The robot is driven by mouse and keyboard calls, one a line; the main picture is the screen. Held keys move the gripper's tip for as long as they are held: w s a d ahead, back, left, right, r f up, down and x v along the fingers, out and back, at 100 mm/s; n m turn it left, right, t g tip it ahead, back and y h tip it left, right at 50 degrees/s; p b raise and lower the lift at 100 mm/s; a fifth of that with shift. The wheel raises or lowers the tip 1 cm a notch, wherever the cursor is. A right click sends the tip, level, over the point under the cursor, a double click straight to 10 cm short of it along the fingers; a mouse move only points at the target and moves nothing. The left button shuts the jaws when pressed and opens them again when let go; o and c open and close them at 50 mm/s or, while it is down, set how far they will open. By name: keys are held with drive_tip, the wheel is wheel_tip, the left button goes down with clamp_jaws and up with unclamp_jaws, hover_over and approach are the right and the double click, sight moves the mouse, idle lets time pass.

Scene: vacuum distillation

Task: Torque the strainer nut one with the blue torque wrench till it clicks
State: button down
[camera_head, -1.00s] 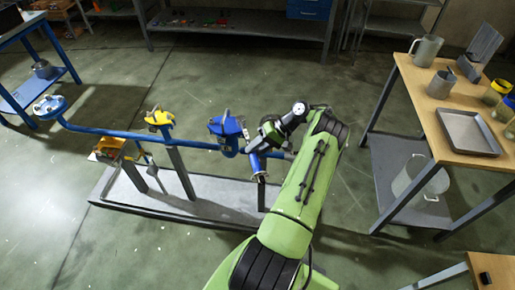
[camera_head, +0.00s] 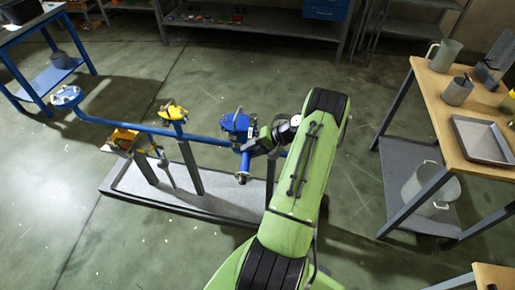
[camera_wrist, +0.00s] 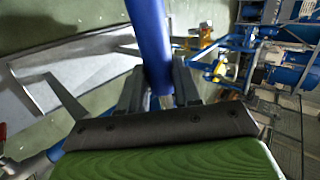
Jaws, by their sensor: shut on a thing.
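My gripper (camera_wrist: 160,88) is shut on a blue bar (camera_wrist: 150,40), which I take to be the blue torque wrench. The bar runs up from between the fingers and out of the wrist view's top edge. In the head view, my gripper (camera_head: 260,143) is at the right part of the blue pipe line (camera_head: 205,138), beside the blue valve. A short blue piece with a metal end (camera_head: 243,172) shows just below it, probably part of the wrench. My arm hides the pipe's right end. I cannot make out strainer nut one, nor whether the wrench touches it.
The pipe stands on a grey plinth (camera_head: 215,199). A yellow valve (camera_head: 173,111) and a blue valve (camera_head: 237,123) rise from it. A wooden-topped table (camera_head: 455,128) with a metal tray (camera_head: 484,139) stands at right, a blue table (camera_head: 40,78) at far left. Floor behind the pipe is clear.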

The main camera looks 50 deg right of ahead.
drive_tip(key=shift+w, duration=0.15)
drive_tip(key=w+m+h, duration=0.1)
drive_tip(key=w+a+m+h, duration=0.1)
drive_tip(key=shift+w+a+t, duration=0.3)
drive_tip(key=shift+w+t, duration=0.05)
drive_tip(key=shift+t, duration=0.05)
drive_tip(key=shift+r, duration=0.1)
drive_tip(key=shift+w+a+m+h, duration=0.3)
drive_tip(key=shift+w+m+h, duration=0.2)
drive_tip(key=shift+w+m, duration=0.25)
idle(0.3)
drive_tip(key=shift+r, duration=0.1)
